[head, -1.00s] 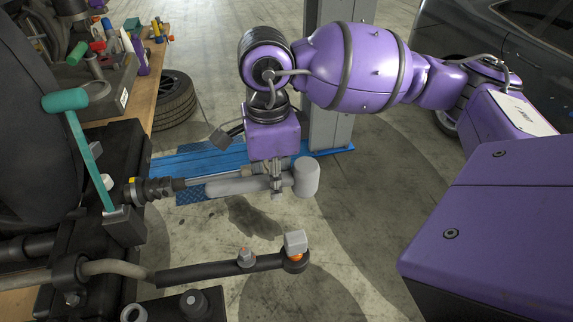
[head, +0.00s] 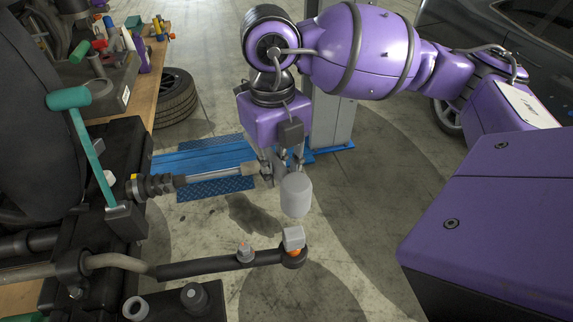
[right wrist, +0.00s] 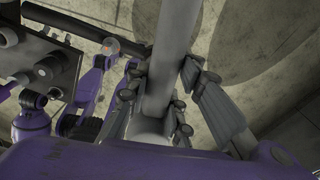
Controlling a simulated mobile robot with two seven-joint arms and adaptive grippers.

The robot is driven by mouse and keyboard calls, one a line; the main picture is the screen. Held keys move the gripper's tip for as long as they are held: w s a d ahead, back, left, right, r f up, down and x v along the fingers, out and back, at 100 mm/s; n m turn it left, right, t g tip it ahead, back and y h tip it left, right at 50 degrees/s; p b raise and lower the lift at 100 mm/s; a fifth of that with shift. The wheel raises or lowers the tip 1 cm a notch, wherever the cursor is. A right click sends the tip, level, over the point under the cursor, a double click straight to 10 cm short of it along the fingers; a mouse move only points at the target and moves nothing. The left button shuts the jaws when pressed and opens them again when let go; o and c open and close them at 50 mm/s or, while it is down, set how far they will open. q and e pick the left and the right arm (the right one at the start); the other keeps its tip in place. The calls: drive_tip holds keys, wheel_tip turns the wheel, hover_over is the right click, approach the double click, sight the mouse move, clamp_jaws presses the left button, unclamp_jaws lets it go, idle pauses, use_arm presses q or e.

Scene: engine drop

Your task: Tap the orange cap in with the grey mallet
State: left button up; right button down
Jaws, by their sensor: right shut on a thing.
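The grey mallet is in my right gripper (head: 282,165), which is shut on its handle. In the head view the mallet's head (head: 296,195) hangs in front of the fingers, above and apart from the block below. The handle (right wrist: 171,55) runs between the fingers (right wrist: 165,95) in the right wrist view. The orange cap (head: 293,252) shows as a small orange patch at the right end of a dark bar (head: 220,264). My left gripper is not in view.
A teal mallet (head: 70,98) stands at the left by the dark engine parts. A dark shaft with a yellow mark (head: 134,188) points right towards my right gripper. A bolt (head: 245,252) stands on the bar. Open floor lies right of the bar.

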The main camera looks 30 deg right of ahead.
drive_tip(key=shift+w, duration=0.1)
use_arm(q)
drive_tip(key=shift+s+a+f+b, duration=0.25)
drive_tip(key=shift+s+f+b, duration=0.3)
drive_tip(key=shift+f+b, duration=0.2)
use_arm(e)
wheel_tip(320, 180, down, 7)
idle(1.2)
